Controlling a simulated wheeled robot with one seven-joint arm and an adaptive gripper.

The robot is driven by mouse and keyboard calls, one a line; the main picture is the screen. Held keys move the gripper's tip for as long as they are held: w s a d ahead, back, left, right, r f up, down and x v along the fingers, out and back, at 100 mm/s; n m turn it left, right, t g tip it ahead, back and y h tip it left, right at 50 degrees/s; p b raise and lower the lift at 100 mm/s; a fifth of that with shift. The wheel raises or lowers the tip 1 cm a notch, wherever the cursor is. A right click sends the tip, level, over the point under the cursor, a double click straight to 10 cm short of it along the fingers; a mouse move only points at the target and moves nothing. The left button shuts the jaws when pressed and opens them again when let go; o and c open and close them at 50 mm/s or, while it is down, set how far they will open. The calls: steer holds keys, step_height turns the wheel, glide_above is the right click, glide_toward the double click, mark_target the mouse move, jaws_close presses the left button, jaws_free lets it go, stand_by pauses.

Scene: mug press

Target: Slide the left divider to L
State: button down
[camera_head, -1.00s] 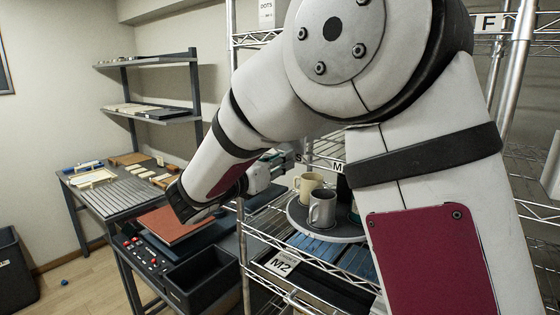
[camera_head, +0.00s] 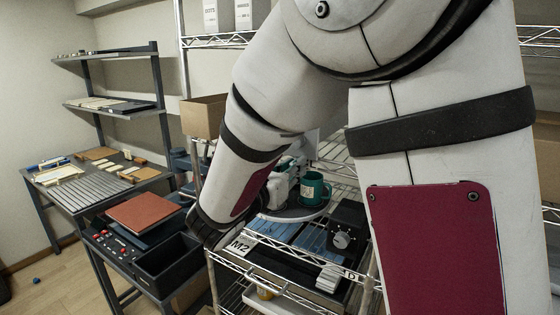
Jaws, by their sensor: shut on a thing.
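My gripper (camera_head: 287,184) shows only in part behind my own forearm, over the round tray on the wire rack. It is shut, but its fingertips and what is between them are hidden. I cannot make out the left divider or an L mark. A green mug (camera_head: 314,188) stands upright on the round grey tray (camera_head: 300,216), just right of the gripper. I cannot tell whether they touch.
A press bench with a brown plate (camera_head: 145,213) and black bin (camera_head: 163,264) stands left. A cardboard box (camera_head: 203,117) sits behind my arm.

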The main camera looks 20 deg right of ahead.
steer(key=shift+s+d, duration=0.15)
steer(key=shift+d, duration=0.05)
steer(key=c, duration=1.5)
jaws_free()
steer(key=shift+s, duration=0.1)
steer(key=shift+a, duration=0.1)
steer(key=v, duration=1.2)
